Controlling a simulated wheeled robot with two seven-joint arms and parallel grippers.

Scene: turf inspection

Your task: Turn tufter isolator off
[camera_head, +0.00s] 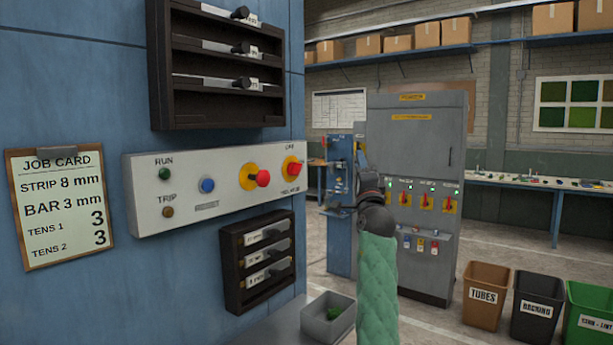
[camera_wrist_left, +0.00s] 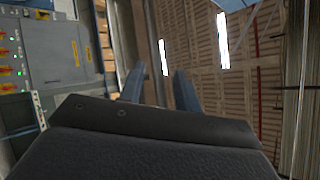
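A grey cabinet (camera_head: 415,150) stands at centre right in the head view, under a yellow label. It carries a row of red-and-yellow rotary switches, among them a left (camera_head: 406,200), a middle (camera_head: 426,203) and a right one (camera_head: 449,205). Small green lamps show above them. Their name labels are too small to read, so I cannot tell which is the tufter's. My left gripper (camera_head: 337,209) is left of the switches, its arm in a green sleeve. In the left wrist view its two fingers (camera_wrist_left: 160,78) are apart and empty; the cabinet (camera_wrist_left: 55,50) is at the left. My right gripper is not in view.
A blue machine wall at left bears a control panel (camera_head: 215,185), a job card (camera_head: 60,205) and dark racks. A grey bin (camera_head: 328,322) is below. Waste bins (camera_head: 486,295) stand at lower right. Floor before the cabinet looks clear.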

